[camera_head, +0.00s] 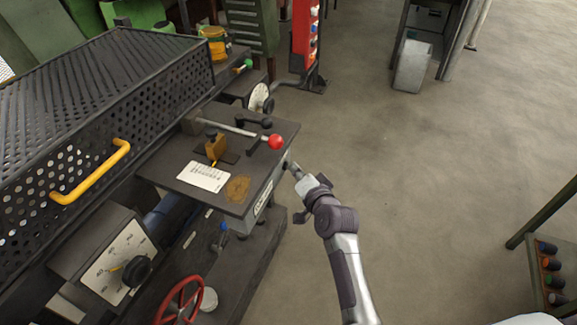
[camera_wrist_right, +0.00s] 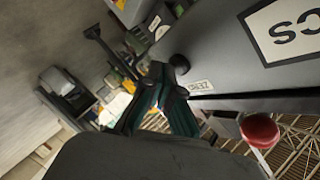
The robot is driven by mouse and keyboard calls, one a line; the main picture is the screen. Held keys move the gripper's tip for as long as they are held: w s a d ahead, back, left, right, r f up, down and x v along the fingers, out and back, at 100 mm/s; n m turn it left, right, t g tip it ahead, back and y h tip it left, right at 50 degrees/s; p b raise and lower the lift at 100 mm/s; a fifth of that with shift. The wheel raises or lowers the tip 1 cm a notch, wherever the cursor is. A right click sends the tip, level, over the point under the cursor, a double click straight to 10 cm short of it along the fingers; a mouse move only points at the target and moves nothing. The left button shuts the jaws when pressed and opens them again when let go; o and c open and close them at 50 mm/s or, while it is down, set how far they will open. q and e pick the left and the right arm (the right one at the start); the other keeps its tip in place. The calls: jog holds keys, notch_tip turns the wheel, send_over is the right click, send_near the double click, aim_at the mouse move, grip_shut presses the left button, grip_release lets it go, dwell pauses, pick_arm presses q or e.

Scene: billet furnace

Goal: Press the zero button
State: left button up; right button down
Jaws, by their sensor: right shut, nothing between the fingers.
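In the right wrist view a round black button (camera_wrist_right: 179,62) sticks out of the grey side panel (camera_wrist_right: 228,55). A small white label (camera_wrist_right: 199,86) sits next to it; it seems to read ZERO. My right gripper (camera_wrist_right: 160,72) is shut and empty, its fingertips close beside the button. I cannot tell whether they touch. In the head view my right gripper (camera_head: 292,170) is at the right side face of the bench plate (camera_head: 226,205), and its fingers partly hide the button. My left gripper is not in view.
A lever with a red ball (camera_head: 276,142) lies across the plate near the gripper. A perforated black guard (camera_head: 100,90) with a yellow handle (camera_head: 92,172) stands to the left. A red handwheel (camera_head: 180,301) is below.

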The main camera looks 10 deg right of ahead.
jog(key=shift+w+a+r, duration=0.2)
jog(key=shift+a+r, duration=0.1)
jog(key=shift+r, duration=0.15)
jog(key=shift+s+d+r+p, duration=0.15)
jog(key=shift+s+d+p, duration=0.1)
jog(key=shift+p, duration=0.15)
jog(key=shift+s+d, duration=0.3)
jog(key=shift+s, duration=0.05)
jog(key=s+d, duration=0.1)
jog(key=s+d+p, duration=0.1)
jog(key=d, duration=0.2)
jog(key=shift+s+d, duration=0.15)
jog(key=shift+s, duration=0.25)
jog(key=shift+f, duration=0.2)
dwell(0.6)
